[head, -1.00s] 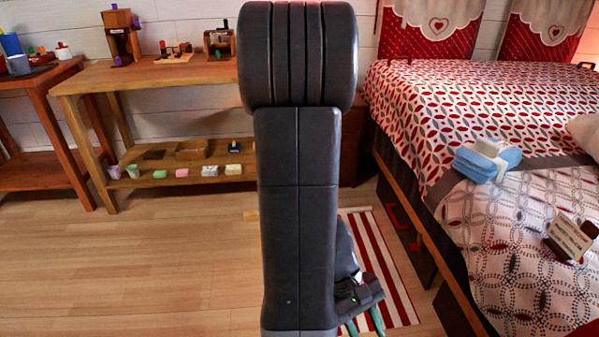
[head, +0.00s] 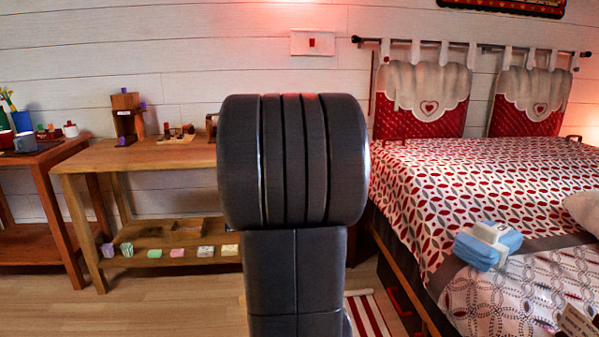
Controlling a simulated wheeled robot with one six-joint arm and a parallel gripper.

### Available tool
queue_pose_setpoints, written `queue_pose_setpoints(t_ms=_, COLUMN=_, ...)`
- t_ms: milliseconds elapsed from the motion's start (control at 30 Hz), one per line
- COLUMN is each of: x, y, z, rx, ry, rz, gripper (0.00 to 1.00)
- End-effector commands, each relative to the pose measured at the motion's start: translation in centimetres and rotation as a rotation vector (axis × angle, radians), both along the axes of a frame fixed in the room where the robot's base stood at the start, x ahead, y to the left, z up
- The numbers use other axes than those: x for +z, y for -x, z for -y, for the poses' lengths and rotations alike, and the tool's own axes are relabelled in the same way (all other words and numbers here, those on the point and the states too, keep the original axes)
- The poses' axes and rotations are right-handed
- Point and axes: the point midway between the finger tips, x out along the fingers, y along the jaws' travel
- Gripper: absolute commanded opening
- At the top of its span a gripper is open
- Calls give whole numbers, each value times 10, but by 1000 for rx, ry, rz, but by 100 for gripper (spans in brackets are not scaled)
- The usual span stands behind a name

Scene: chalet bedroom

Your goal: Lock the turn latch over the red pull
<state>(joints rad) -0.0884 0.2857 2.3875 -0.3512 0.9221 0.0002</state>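I cannot make out a turn latch over a red pull for sure. A small wooden tower with purple knobs (head: 128,117) stands on the long wooden table. A low board with small red and dark fittings (head: 178,133) lies to its right. Another dark wooden piece (head: 211,126) is mostly hidden behind my arm. A red handle-like shape (head: 404,303) shows low on the bed's side. My gripper is out of view, and my arm fills the middle of the head view.
The long table (head: 85,160) has a lower shelf with several small coloured blocks. A darker side table (head: 40,165) stands at left. The bed (head: 460,185) fills the right, with a blue and white object (head: 487,245) on it. Wooden floor (head: 180,295) is clear in front.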

Motion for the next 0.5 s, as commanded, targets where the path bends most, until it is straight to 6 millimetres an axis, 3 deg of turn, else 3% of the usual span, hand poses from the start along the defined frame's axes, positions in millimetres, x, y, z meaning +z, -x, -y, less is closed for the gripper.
queue_pose_setpoints(t_ms=67, x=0, y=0, z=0, rx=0, ry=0, rz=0, gripper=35)
queue_pose_setpoints(t_ms=267, x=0, y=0, z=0, rx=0, ry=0, rz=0, gripper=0)
queue_pose_setpoints(t_ms=500, x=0, y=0, z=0, rx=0, ry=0, rz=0, gripper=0)
